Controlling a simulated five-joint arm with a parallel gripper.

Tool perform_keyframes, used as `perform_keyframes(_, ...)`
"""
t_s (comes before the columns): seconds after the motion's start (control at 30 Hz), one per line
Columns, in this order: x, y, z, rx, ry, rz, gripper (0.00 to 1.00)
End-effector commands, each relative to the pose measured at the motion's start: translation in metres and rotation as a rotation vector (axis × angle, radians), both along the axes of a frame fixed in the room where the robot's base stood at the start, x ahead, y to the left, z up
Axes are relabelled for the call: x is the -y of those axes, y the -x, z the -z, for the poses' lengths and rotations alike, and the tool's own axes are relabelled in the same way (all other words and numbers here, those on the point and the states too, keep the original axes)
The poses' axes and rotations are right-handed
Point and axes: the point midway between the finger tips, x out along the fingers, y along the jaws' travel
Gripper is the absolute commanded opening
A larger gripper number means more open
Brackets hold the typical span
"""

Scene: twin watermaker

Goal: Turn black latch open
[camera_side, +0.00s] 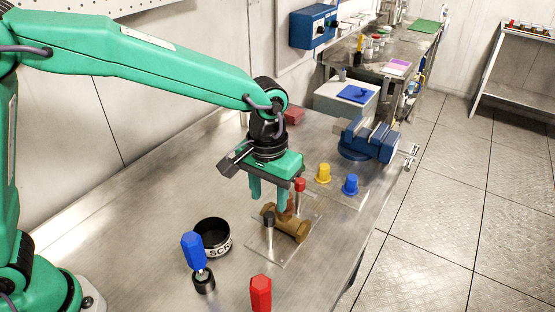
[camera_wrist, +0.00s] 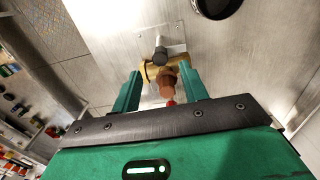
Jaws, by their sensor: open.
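The black latch (camera_side: 268,219) is a short dark post with a knob on the near-left side of a brass valve body (camera_side: 297,232). The valve lies on a clear plate (camera_side: 270,248) on the metal bench. In the wrist view the dark latch (camera_wrist: 160,55) shows just beyond my fingertips, on the brass body (camera_wrist: 148,71). A red-topped post (camera_side: 300,185) stands on the valve's other side. My gripper (camera_side: 268,204) points down over the valve, its green fingers apart and empty. In the wrist view my gripper (camera_wrist: 159,74) has a finger on either side of the valve's brown middle part.
A black cup (camera_side: 213,238), a blue-handled tool (camera_side: 194,250) and a red-handled tool (camera_side: 261,293) stand at the near left. Yellow (camera_side: 323,173) and blue (camera_side: 350,186) knobs and a blue vise (camera_side: 369,141) are to the right. Bare bench lies left of the cup.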

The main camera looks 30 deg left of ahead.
Motion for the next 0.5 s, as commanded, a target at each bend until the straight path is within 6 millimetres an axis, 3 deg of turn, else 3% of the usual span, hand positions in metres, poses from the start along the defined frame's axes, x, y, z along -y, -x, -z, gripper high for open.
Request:
perform_keyframes(0.2,0.0,0.0,-0.021,0.001,0.001,0.0,0.44)
perform_keyframes(0.5,0.0,0.0,-0.026,-0.001,-0.001,0.0,0.44)
